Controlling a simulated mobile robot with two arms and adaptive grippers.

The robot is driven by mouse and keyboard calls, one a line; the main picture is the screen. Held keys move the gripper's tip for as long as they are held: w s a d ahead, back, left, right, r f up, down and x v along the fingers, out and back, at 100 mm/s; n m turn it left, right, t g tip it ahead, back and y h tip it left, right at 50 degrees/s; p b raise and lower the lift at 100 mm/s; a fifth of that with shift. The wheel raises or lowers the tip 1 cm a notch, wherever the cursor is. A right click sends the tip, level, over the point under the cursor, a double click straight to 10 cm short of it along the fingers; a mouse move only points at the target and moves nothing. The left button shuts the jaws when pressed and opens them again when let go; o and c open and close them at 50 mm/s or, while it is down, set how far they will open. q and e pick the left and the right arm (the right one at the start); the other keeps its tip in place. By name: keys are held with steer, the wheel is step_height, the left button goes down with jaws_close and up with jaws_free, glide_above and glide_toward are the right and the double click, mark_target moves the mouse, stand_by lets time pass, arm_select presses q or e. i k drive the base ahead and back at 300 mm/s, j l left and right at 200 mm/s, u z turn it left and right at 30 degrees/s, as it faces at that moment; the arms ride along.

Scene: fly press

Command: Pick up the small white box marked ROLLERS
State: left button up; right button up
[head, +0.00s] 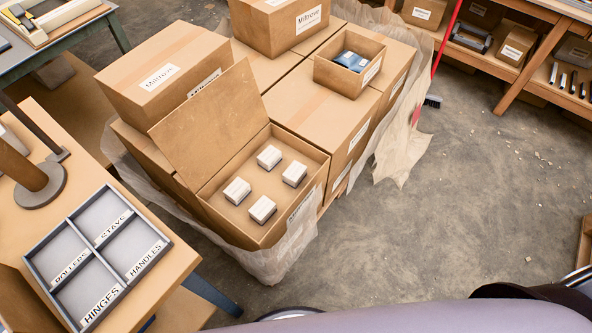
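Several small white boxes sit apart from each other on the floor of an open cardboard carton (318,165). One box (269,157) is at the back, one (294,173) at the right, one (237,190) at the left and one (262,208) at the front. Their markings are too small to read, so I cannot tell which is marked ROLLERS. The carton's flap (207,125) stands raised on its left side. Neither of my grippers is in view.
A grey divided tray (95,251) with compartments labelled ROLLERS, STAYS, HINGES and HANDLES lies on the left bench. Closed cartons (165,75) and a small open box (350,72) with blue packets surround the open carton. The concrete floor (440,210) at right is mostly clear.

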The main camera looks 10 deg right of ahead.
mark_target(269, 158)
steer(key=i+l+u, duration=0.3)
steer(key=l+u, duration=0.25)
steer(key=i+l+u, duration=0.15)
steer(key=l+u, duration=0.15)
steer(key=i+l+u, duration=0.1)
steer(key=l+u, duration=0.2)
steer(key=l, duration=0.2)
